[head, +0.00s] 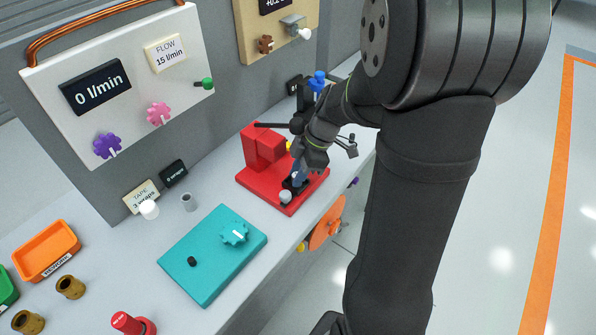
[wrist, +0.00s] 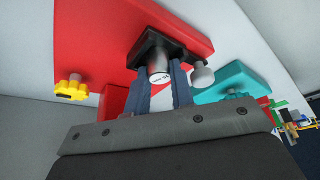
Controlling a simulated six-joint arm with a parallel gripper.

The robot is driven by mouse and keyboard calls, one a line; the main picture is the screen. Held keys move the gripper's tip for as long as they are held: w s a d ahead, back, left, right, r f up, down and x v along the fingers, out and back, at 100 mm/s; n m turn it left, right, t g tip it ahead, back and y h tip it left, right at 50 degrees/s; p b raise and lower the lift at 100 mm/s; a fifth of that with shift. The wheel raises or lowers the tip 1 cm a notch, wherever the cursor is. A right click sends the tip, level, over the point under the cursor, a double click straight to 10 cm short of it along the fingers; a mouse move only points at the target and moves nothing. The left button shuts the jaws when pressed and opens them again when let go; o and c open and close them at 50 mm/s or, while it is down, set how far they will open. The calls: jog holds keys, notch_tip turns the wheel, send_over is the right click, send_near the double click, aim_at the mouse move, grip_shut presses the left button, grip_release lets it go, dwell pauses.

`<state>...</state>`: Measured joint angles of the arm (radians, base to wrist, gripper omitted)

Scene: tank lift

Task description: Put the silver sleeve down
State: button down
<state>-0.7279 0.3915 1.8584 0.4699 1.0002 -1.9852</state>
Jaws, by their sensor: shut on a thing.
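My gripper (wrist: 158,88) points down at a black block (wrist: 160,47) on the red fixture (head: 264,148). Its two dark blue fingers are shut on a short grey cylinder with a pale marked end, which I take as the silver sleeve (wrist: 157,68). The sleeve is at the black block; whether it touches the block or sits in it I cannot tell. In the head view my gripper (head: 297,178) is over the front part of the red base, and the sleeve is hidden there. Another grey cylinder (wrist: 202,76) stands just right of the fingers, and shows in the head view (head: 285,197).
A teal plate (head: 212,254) with a knob lies nearer. A grey hollow ring (head: 188,202) and a white cylinder (head: 149,209) stand by the panel wall. An orange tray (head: 46,250) is at the left. Bare bench lies between the ring and the red base.

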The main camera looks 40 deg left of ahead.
jog(key=c, duration=1.5)
grip_release()
jog(key=shift+r, duration=0.25)
jog(key=shift+w+d+r, duration=0.2)
jog(key=shift+w+r, duration=0.05)
jog(key=shift+r, duration=0.3)
jog(key=w+d, duration=0.2)
jog(key=w, duration=0.1)
jog(key=w+d, duration=0.5)
jog(key=w, duration=0.1)
jog(key=shift+d+f, duration=0.15)
jog(key=shift+d, duration=0.2)
jog(key=s+a, duration=0.2)
jog(key=s, duration=0.1)
jog(key=s+a, duration=0.3)
jog(key=s+a+f, duration=0.1)
jog(key=s+a, duration=0.2)
jog(key=shift+s, duration=0.3)
jog(key=shift+w+a, duration=0.1)
jog(key=shift+v, duration=0.85)
